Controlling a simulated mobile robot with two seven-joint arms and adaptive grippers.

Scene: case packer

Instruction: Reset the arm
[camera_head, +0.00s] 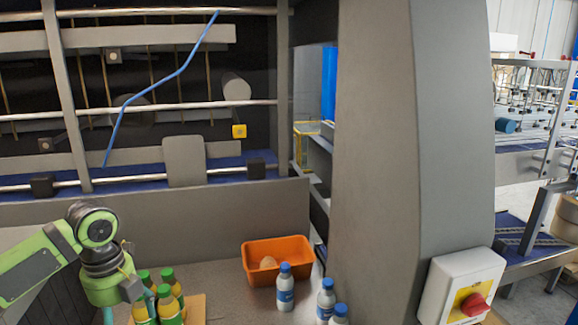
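My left arm comes in from the left, green with dark grey joints, and bends down at the bottom left. Its gripper (128,308) points downward beside the green-capped bottles (168,303). Two teal fingers show spread apart, with their tips at or beyond the lower picture edge. The gripper looks open, and I see nothing clamped in it. The nearest bottle partly overlaps the gripper in the picture, and I cannot tell whether they touch. My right arm and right gripper are not in view.
An orange bin (278,248) with a pale round item stands on the grey surface. Blue-capped bottles (285,290) stand in front and right of it. A grey machine pillar (385,160) and a red switch (474,304) are at right. A rail frame with a blue hose (150,88) rises behind.

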